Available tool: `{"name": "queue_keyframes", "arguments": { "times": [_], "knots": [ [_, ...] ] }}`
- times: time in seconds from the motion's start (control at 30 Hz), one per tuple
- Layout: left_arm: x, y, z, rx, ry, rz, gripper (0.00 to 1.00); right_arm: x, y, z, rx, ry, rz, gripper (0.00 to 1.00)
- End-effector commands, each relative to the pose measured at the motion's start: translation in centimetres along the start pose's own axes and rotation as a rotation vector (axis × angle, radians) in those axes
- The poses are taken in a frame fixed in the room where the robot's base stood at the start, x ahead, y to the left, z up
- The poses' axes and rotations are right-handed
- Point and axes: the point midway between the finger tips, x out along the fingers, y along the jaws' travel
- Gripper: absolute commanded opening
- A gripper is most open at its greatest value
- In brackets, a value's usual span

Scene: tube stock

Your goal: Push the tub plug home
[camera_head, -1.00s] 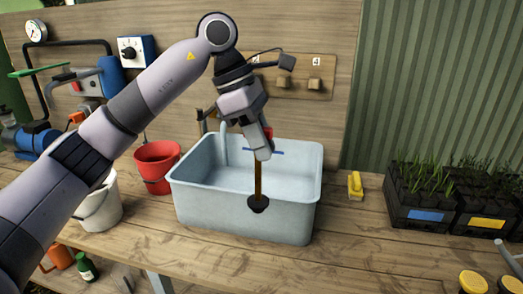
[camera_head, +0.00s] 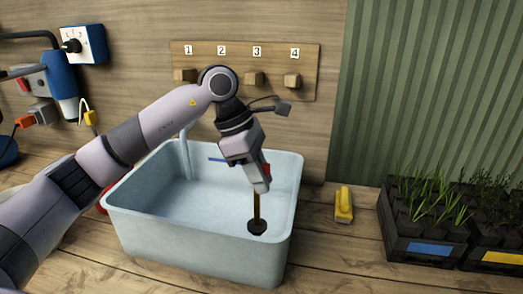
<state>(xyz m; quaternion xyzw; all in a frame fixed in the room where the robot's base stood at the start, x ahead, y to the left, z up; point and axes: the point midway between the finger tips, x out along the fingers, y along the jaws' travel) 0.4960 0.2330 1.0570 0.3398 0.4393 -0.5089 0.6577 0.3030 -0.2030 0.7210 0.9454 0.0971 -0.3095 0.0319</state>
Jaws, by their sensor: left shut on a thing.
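The pale blue tub (camera_head: 200,245) stands on the wooden bench. My left gripper (camera_head: 262,186) points down over the tub's right part and is shut on the upright brown stick (camera_head: 257,205) of the plug. The plug's black round end (camera_head: 257,228) shows at the bottom of the stick, within the outline of the tub's inside, near the front right. I cannot tell whether it touches the tub floor. The drain hole is not visible. My right gripper is not in view.
A yellow-handled item (camera_head: 344,204) lies right of the tub. Black seedling trays (camera_head: 425,235) stand at the right. A board with numbered pegs (camera_head: 300,62) hangs on the back wall. A blue tool (camera_head: 62,90) is at the left.

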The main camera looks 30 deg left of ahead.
Motion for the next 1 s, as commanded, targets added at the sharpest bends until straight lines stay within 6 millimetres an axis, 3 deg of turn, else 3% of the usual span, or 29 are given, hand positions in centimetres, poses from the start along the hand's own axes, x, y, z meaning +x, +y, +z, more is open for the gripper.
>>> {"name": "queue_keyframes", "arguments": {
  "times": [0.1, 1.0],
  "knots": [
    [1.4, 0.0, -0.6, 0.0, -0.001, 0.002, 0.0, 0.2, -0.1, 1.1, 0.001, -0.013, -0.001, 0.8],
    [6.1, -0.1, -2.6, 0.001, -0.001, 0.002, 0.0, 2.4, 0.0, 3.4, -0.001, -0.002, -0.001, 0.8]
  ]
}}
